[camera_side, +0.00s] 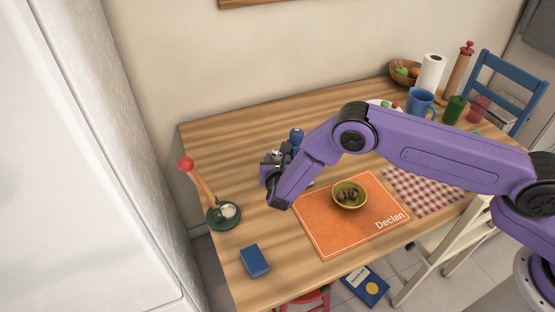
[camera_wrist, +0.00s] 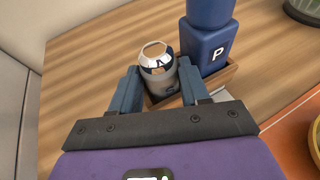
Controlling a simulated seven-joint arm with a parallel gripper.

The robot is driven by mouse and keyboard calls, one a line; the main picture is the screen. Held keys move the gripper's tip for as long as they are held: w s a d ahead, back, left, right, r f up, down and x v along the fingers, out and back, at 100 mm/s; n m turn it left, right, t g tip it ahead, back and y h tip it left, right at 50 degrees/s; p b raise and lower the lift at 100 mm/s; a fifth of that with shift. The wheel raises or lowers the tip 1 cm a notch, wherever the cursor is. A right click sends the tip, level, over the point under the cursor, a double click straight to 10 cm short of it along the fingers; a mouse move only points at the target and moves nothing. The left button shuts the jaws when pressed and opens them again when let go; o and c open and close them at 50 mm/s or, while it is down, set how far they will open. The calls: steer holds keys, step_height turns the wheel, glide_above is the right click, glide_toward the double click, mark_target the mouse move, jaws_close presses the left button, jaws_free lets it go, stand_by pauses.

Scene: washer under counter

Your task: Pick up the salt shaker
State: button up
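The salt shaker (camera_wrist: 160,73) is a small squat grey-and-dark-blue vessel with a pale, shiny top. It stands at the left part of a small wooden tray (camera_wrist: 222,78); I cannot tell whether its base touches the tray. My gripper (camera_wrist: 159,85) has one finger on each side of it, with no clear gap showing, so it looks shut on the shaker. In the side view my gripper (camera_side: 275,172) hides most of the shaker and tray.
A tall blue pepper mill marked P (camera_wrist: 207,45) stands close right of the shaker. An orange placemat (camera_side: 320,230) with a yellow bowl (camera_side: 349,194) lies to the right. A green dish (camera_side: 222,222) and blue box (camera_side: 254,261) are at front left. Bare table lies at back left.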

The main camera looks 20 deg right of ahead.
steer(key=c, duration=0.5)
steer(key=shift+r, duration=0.1)
